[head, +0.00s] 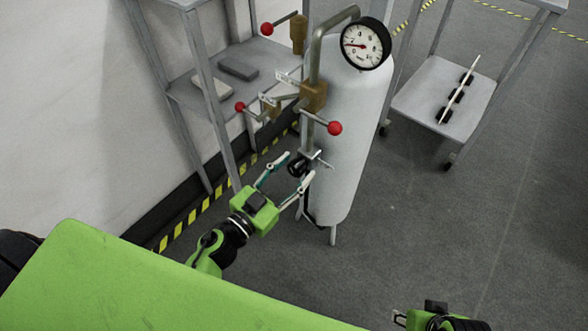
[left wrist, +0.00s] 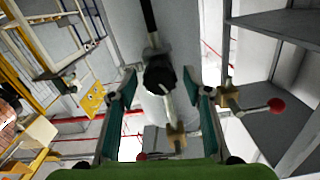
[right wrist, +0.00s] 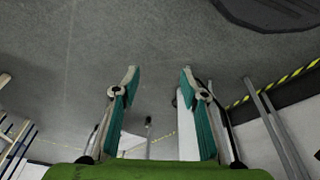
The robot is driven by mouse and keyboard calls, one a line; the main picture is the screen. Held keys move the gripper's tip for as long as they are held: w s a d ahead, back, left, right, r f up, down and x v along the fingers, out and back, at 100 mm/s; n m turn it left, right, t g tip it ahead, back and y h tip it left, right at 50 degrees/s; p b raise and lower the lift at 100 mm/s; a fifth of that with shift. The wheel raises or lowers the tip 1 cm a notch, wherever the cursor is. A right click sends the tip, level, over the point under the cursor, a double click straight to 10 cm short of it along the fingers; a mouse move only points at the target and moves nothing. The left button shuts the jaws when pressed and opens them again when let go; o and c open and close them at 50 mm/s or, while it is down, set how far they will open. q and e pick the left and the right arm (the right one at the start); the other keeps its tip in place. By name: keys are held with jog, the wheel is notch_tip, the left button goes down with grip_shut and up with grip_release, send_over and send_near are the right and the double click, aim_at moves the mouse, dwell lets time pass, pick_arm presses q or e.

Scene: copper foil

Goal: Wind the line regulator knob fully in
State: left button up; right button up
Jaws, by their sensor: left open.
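The line regulator knob is small and black (head: 296,167), low on the pipework in front of the pale grey tank (head: 345,130). In the left wrist view the black knob (left wrist: 160,77) sits between my left fingers. My left gripper (head: 297,164) is open, with one finger on each side of the knob. Gaps show between the knob and both fingers in the left wrist view. Part of the knob is hidden by the fingers in the head view. My right gripper (right wrist: 160,75) is open and empty; only a bit of it shows at the bottom of the head view.
A pressure gauge (head: 366,43) tops the tank. Red-balled levers (head: 335,128) stick out above my left gripper. A grey shelf rack (head: 190,92) stands to the left, another shelf (head: 418,95) with a small rack to the right. The floor (head: 500,190) at right is clear.

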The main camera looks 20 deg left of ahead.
pick_arm(q)
jog(key=shift+w, duration=0.15)
jog(key=c, duration=1.1)
pick_arm(e)
jog(key=shift+r, duration=0.1)
pick_arm(q)
jog(key=shift+m, duration=0.3)
jog(key=shift+d+m+p, duration=0.1)
jog(key=shift+m+p, duration=0.5)
jog(key=shift+m, duration=1.8)
pick_arm(e)
jog(key=shift+w+a+f, duration=0.1)
jog(key=shift+f, duration=2.75)
pick_arm(q)
jog(key=o, duration=1.1)
